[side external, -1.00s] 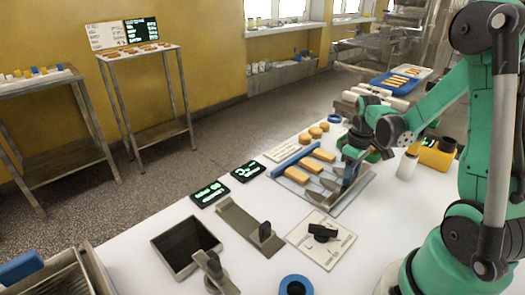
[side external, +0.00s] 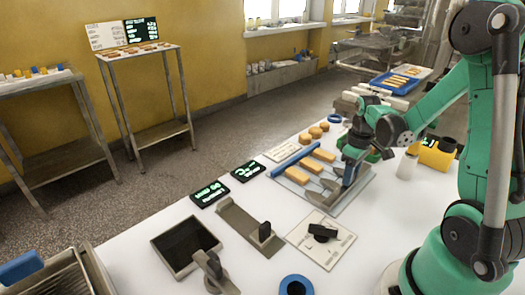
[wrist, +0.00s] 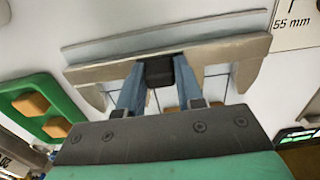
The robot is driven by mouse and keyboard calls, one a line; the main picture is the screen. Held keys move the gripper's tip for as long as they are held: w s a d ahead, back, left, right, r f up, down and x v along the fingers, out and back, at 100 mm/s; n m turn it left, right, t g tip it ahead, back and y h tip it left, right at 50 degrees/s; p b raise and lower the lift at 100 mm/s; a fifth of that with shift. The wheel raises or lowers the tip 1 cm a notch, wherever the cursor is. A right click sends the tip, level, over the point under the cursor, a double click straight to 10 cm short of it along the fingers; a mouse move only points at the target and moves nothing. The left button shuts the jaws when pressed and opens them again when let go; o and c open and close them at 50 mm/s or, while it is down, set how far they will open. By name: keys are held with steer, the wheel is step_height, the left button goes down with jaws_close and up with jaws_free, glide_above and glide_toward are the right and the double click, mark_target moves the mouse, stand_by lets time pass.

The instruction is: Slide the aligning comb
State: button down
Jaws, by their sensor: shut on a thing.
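The aligning comb (wrist: 225,52) is a beige bar with a short prong at each end and a dark block-shaped grip (wrist: 160,71) in its middle. My gripper (wrist: 160,84) is shut on that grip, one blue-grey finger on each side. In the side view my gripper (side external: 349,172) is low over the right part of a grey-blue plate (side external: 343,207). Several tan bars (side external: 311,165) lie in a row on the plate, between a blue rail (side external: 295,159) and the comb. The gripper hides much of the comb in the side view.
A white plate with a black knob (side external: 322,232) and a long channel with an upright tab (side external: 264,232) stand in front. A dark square bin (side external: 185,245) is at front left. A white bottle (side external: 407,165) and a yellow device (side external: 437,155) stand right of my gripper.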

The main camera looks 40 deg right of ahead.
stand_by(0.4)
steer(key=shift+w, duration=2)
steer(key=c, duration=0.6)
jaws_free()
steer(key=shift+o, duration=0.2)
steer(key=shift+r, duration=0.1)
steer(key=shift+r, duration=2.75)
